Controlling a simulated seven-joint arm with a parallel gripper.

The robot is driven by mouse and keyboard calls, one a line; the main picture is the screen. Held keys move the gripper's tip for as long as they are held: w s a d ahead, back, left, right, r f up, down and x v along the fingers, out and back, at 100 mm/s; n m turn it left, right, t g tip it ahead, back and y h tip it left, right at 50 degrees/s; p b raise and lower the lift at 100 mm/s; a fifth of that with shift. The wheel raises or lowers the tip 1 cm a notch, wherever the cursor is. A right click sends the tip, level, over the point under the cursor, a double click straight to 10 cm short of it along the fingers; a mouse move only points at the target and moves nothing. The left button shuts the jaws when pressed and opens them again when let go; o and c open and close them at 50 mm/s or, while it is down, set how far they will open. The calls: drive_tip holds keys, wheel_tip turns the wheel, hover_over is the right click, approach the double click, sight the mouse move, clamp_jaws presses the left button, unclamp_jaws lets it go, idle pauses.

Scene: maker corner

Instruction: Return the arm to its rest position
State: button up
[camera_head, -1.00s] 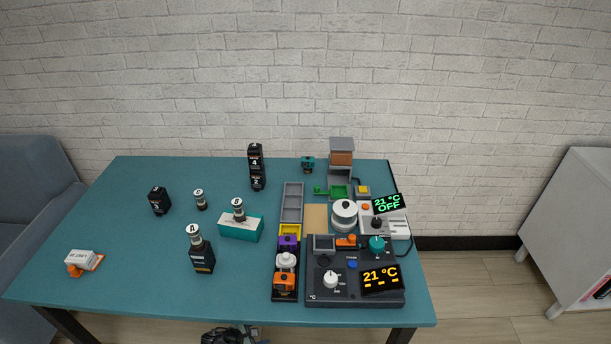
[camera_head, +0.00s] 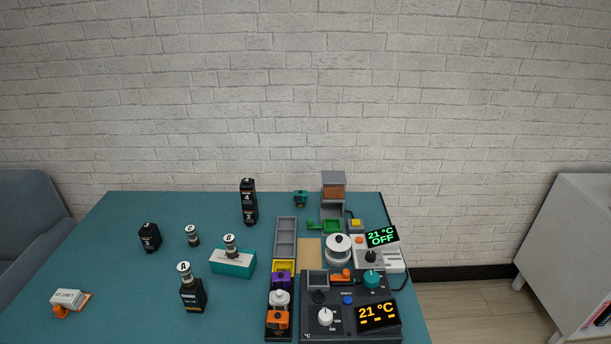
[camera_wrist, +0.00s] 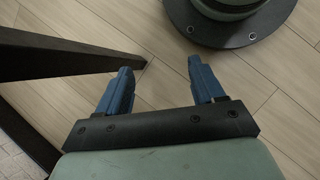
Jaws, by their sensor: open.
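My gripper (camera_wrist: 160,82) shows in the wrist view, with its two blue fingers apart and nothing between them. It points down over the wooden floor (camera_wrist: 150,75), away from the tabletop. In the head view my gripper is out of sight. The teal table (camera_head: 120,270) stands ahead in the head view, and no part of my arm shows over it.
A dark table leg (camera_wrist: 70,58) is at the left of the wrist view, close to the fingers. The table holds a black bottle (camera_head: 192,297), a teal box (camera_head: 232,265), a dark control unit (camera_head: 350,325) and several blocks. A white cabinet (camera_head: 570,250) stands right.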

drive_tip(key=s+d+r+m+g+y, duration=0.1)
drive_tip(key=s+d+m+g+y, duration=0.2)
drive_tip(key=s+m, duration=0.5)
drive_tip(key=shift+s+d+y, duration=0.9)
drive_tip(key=shift+s+d, duration=0.15)
drive_tip(key=shift+s, duration=0.25)
drive_tip(key=shift+r, duration=0.1)
